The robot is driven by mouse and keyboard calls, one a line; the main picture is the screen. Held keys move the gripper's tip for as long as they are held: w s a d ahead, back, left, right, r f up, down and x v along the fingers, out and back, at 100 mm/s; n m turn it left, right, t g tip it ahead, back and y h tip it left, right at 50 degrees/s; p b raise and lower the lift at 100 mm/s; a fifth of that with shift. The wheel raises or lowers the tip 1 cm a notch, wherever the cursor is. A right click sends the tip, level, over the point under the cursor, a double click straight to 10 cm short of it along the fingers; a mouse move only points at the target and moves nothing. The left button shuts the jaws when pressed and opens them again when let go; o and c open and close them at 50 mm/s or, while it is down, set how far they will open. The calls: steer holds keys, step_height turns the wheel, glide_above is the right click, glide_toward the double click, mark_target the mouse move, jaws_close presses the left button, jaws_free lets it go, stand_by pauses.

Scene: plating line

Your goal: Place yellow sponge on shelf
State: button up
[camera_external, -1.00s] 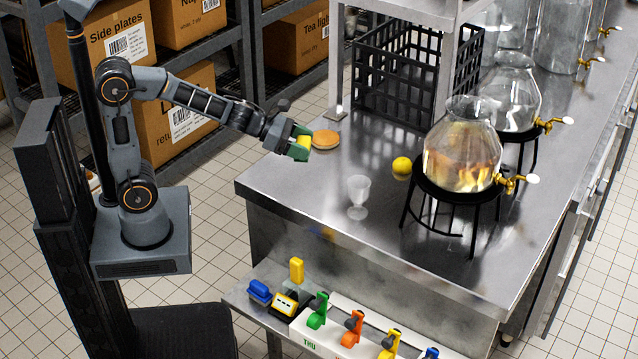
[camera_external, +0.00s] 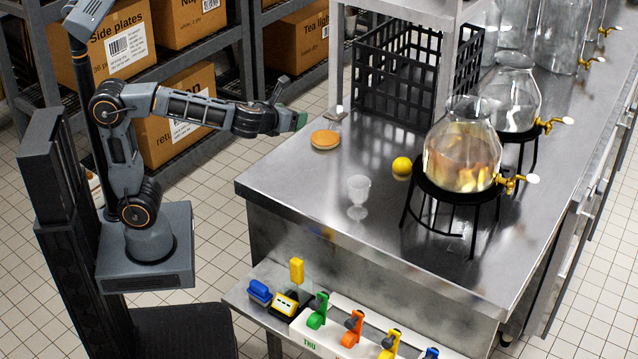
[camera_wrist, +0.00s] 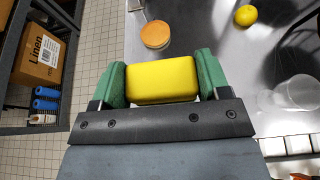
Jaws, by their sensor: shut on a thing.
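The yellow sponge (camera_wrist: 161,80) is a rounded block held between the green fingers of my gripper (camera_wrist: 161,84) in the wrist view. In the external view my gripper (camera_external: 300,121) is raised at the left edge of the steel counter, and the sponge is hidden there behind the fingers. A steel shelf (camera_external: 405,9) stands on posts above the back of the counter, at the top of the external view. It is only partly in view.
An orange-brown round item (camera_external: 325,139), a yellow ball-like fruit (camera_external: 402,165) and a clear goblet (camera_external: 358,191) stand on the counter (camera_external: 300,195). A black crate (camera_external: 410,72) is under the shelf. Glass dispensers (camera_external: 462,150) stand at right.

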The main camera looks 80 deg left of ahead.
step_height(320, 180, down, 5)
glide_above(339, 172)
steer(key=f, duration=0.9)
steer(key=shift+s+f+p, duration=0.2)
steer(key=shift+s+p, duration=0.05)
steer(key=shift+p, duration=0.05)
steer(key=shift+w+f, duration=0.2)
steer(key=shift+f, duration=1.6)
steer(key=shift+f, duration=0.15)
steer(key=o, duration=0.9)
